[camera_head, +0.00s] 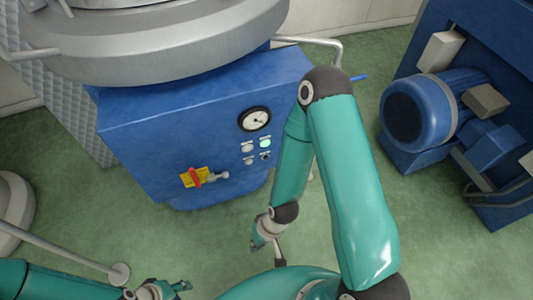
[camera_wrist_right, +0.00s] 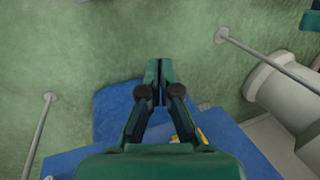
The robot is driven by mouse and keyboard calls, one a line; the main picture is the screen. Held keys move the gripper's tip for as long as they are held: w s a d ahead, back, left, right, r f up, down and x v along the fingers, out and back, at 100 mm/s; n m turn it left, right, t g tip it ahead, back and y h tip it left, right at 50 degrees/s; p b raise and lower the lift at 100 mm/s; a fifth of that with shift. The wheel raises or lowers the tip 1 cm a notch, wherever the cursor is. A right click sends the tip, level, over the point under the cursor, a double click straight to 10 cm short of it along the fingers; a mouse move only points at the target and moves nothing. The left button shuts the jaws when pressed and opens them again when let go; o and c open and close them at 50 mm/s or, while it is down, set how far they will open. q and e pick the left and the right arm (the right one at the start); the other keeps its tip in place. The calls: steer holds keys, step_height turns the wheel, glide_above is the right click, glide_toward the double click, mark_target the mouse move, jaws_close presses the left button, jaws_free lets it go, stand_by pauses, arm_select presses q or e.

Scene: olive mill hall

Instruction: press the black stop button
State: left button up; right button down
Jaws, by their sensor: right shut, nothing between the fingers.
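The black stop button (camera_head: 265,156) is small and sits at the lower right of a cluster of buttons on the front of the blue cabinet (camera_head: 150,140). My right gripper (camera_head: 257,244) is low in front of the cabinet, below the button and apart from it. In the right wrist view my right gripper (camera_wrist_right: 160,80) is shut and empty, with the blue cabinet (camera_wrist_right: 120,110) behind it. The button does not show there. My left gripper (camera_head: 172,288) is at the bottom left, partly cut off, away from the cabinet; its opening is unclear.
Near the button are a lit green button (camera_head: 265,143), pale buttons (camera_head: 247,147) and a gauge (camera_head: 255,119). A red lever on a yellow plate (camera_head: 188,179) is to the left. A blue motor (camera_head: 420,112) stands right. Green floor lies between.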

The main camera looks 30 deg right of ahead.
mark_target(266, 158)
steer(key=shift+w+a, duration=0.1)
steer(key=shift+a, duration=0.05)
steer(key=w+d+f+m+t+b, duration=0.55)
steer(key=w+d+b, duration=0.45)
steer(key=b, duration=0.6)
steer(key=w+d+m+t+h+b, duration=0.2)
steer(key=d+m+b, duration=0.4)
steer(key=b, duration=0.7)
steer(key=w+d+t, duration=0.1)
steer(key=w+d, duration=0.1)
steer(key=shift+w+d+r+b, duration=0.15)
steer(key=shift+w+r+b, duration=0.15)
steer(key=shift+r, duration=0.05)
steer(key=shift+w+t, duration=0.15)
steer(key=shift+t, duration=0.1)
steer(key=w+d+p, duration=0.2)
steer(key=w, duration=0.6)
steer(key=shift+w, duration=0.15)
